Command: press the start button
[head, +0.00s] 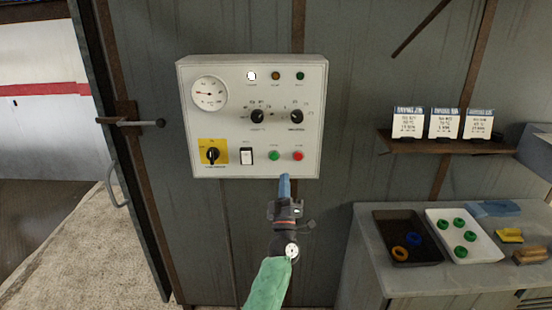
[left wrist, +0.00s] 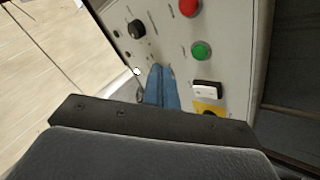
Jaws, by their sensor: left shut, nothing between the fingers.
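A pale control panel (head: 253,132) hangs on a grey metal wall. Low on it sit a green button (head: 274,155) and, to its right, a red button (head: 298,155); their labels are too small to read. My left gripper (head: 284,180) is shut and empty, its blue fingertips just below the panel's lower edge in the head view, under and between the two buttons. In the left wrist view the fingers (left wrist: 162,85) appear in front of the panel, with the green button (left wrist: 201,50) and red button (left wrist: 189,8) to their upper right. Contact is not visible. My right gripper is out of view.
The panel also has a round gauge (head: 209,93), a lit white lamp (head: 251,76), two black knobs, a white rocker switch (head: 246,155) and a rotary switch on a yellow plate (head: 221,145). Right: a shelf (head: 440,146) with cards above a bench (head: 375,275) with trays.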

